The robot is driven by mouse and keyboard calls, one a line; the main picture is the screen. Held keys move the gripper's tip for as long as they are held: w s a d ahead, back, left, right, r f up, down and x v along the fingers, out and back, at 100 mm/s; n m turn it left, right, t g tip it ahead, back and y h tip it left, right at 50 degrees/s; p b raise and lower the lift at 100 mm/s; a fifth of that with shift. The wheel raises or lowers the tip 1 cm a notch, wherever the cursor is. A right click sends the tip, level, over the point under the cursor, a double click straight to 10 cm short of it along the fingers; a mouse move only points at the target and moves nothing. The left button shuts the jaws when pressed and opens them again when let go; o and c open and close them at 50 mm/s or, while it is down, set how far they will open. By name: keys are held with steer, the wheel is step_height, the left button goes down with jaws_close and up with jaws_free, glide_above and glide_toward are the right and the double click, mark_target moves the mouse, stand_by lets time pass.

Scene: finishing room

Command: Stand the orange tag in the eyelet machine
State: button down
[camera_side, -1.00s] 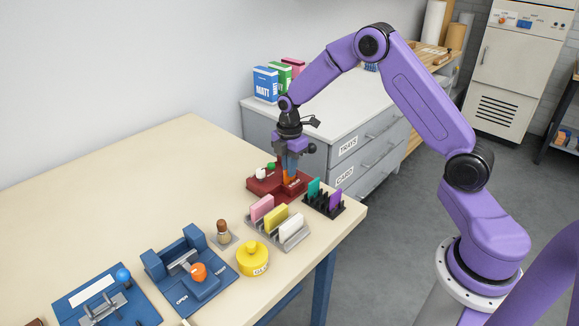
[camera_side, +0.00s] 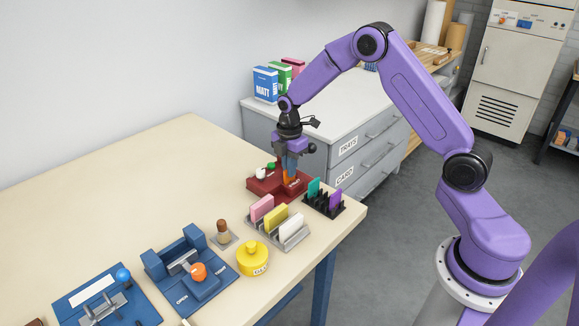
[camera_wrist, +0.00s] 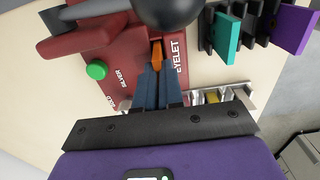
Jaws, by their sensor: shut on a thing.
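The orange tag (camera_side: 289,181) is upright between the fingers of my gripper (camera_side: 290,168), at the red eyelet machine (camera_side: 262,187). In the wrist view, my blue fingers (camera_wrist: 157,82) are shut on the orange tag (camera_wrist: 157,55), which is over the red body (camera_wrist: 124,64) beside the EYELET lettering. The tag's lower edge is hard to make out, so I cannot tell whether it rests in the machine's slot. A dark round part covers some of the machine in the wrist view.
A black rack (camera_side: 324,207) with teal and purple tags stands close right of the machine. A grey rack (camera_side: 262,233) with pink, yellow and white tags is in front. A yellow pot (camera_side: 252,260) and blue machines (camera_side: 162,270) stand nearer. Bare table lies to the left.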

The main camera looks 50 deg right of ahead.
steer(key=shift+f, duration=0.55)
steer(key=c, duration=1.5)
jaws_free()
steer(key=shift+c, duration=0.2)
step_height(320, 180, up, 11)
steer(key=shift+a, duration=0.1)
